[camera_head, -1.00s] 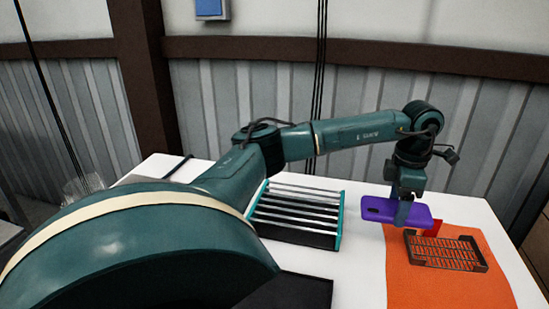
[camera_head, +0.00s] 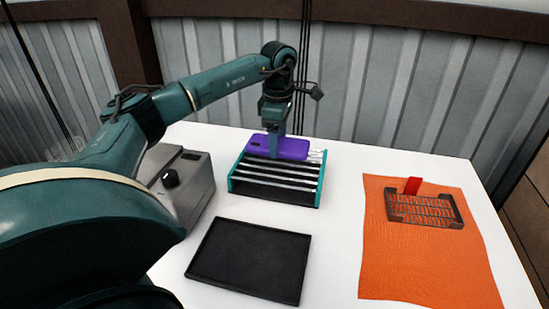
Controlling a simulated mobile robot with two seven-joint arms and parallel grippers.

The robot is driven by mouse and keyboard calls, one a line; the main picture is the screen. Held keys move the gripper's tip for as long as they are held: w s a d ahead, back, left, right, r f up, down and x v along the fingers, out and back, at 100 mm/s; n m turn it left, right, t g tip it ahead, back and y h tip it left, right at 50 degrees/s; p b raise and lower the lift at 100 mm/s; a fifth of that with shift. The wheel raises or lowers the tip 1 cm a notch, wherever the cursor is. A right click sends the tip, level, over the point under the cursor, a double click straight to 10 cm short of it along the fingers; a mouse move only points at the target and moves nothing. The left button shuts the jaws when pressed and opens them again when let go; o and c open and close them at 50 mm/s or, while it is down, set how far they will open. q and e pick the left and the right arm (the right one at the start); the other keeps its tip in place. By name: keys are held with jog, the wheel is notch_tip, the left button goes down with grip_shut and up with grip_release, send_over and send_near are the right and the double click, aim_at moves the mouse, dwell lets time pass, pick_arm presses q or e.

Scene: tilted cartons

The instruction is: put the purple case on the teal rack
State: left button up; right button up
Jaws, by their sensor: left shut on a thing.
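The purple case (camera_head: 292,148) is a flat, rounded slab held in my left gripper (camera_head: 274,152). The gripper points down from above and is shut on the case. The case is over the far part of the teal rack (camera_head: 233,185), which has teal side panels and several pale bars across it. I cannot tell whether the case touches the bars. The case hides the rack's far edge. My right gripper is not in view.
A black tray (camera_head: 250,260) lies in front of the rack. A grey box with a dark knob (camera_head: 185,185) stands to its left. An orange cloth (camera_head: 400,265) at the right bears a dark slotted basket (camera_head: 425,210) and a red piece (camera_head: 412,185). White table is bare between rack and cloth.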

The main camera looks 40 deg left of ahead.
aim_at(278, 169)
pick_arm(q)
jog(key=shift+f, duration=3.15)
jog(key=shift+f, duration=0.1)
jog(key=o, duration=0.9)
jog(key=shift+o, duration=0.2)
notch_tip(278, 169, up, 12)
jog(key=shift+r, duration=0.15)
